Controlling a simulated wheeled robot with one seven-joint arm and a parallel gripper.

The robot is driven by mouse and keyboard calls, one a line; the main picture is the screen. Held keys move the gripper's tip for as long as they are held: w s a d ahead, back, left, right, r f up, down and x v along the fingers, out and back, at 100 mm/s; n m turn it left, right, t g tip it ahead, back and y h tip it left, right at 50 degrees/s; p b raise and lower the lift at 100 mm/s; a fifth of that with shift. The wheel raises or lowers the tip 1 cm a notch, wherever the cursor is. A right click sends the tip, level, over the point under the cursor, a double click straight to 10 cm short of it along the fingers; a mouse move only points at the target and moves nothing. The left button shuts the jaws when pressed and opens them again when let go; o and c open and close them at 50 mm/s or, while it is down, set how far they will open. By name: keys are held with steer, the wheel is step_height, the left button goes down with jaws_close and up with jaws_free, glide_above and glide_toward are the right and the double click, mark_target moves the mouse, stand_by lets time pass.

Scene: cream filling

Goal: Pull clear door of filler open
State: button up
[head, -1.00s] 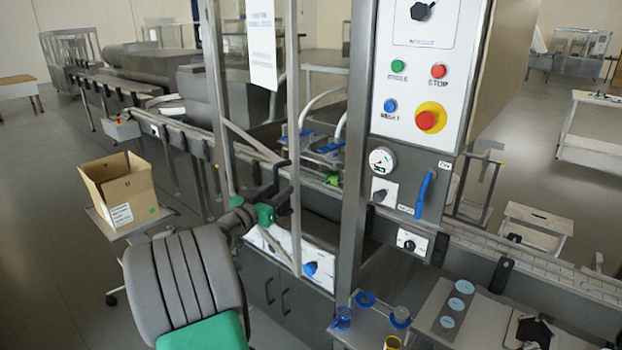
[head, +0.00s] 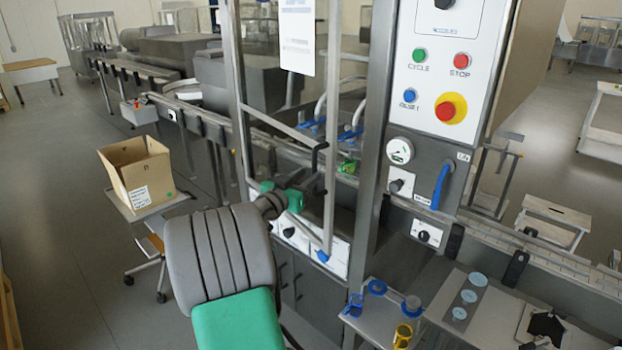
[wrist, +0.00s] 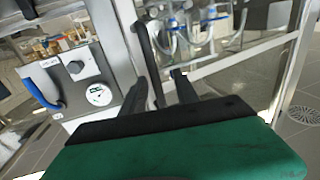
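The clear door (head: 331,110) of the filler is a grey-framed pane with a paper sign on it. Its right upright stands apart from the machine post (head: 372,130), so it looks partly swung out, though the angle is hard to judge. A black bar handle (head: 318,157) is on its right side; it also shows in the wrist view (wrist: 146,50). My gripper (head: 309,184), with green parts behind it, is at the lower part of this handle. In the wrist view its dark fingers (wrist: 165,88) are apart, with the bar's end between them, closer to the left finger. Contact is unclear.
The control panel (head: 440,70) with buttons and a gauge (head: 399,150) is right of the door. A small table (head: 375,322) with blue and yellow parts stands at the lower right. A cardboard box (head: 137,172) sits on a cart at left.

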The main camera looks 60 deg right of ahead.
steer(key=w+a+b, duration=0.1)
steer(key=a+b, duration=0.2)
steer(key=a, duration=0.3)
steer(key=shift+w+a, duration=0.15)
steer(key=shift+w, duration=0.1)
steer(key=shift+f+b, duration=0.15)
steer(key=shift+b, duration=0.55)
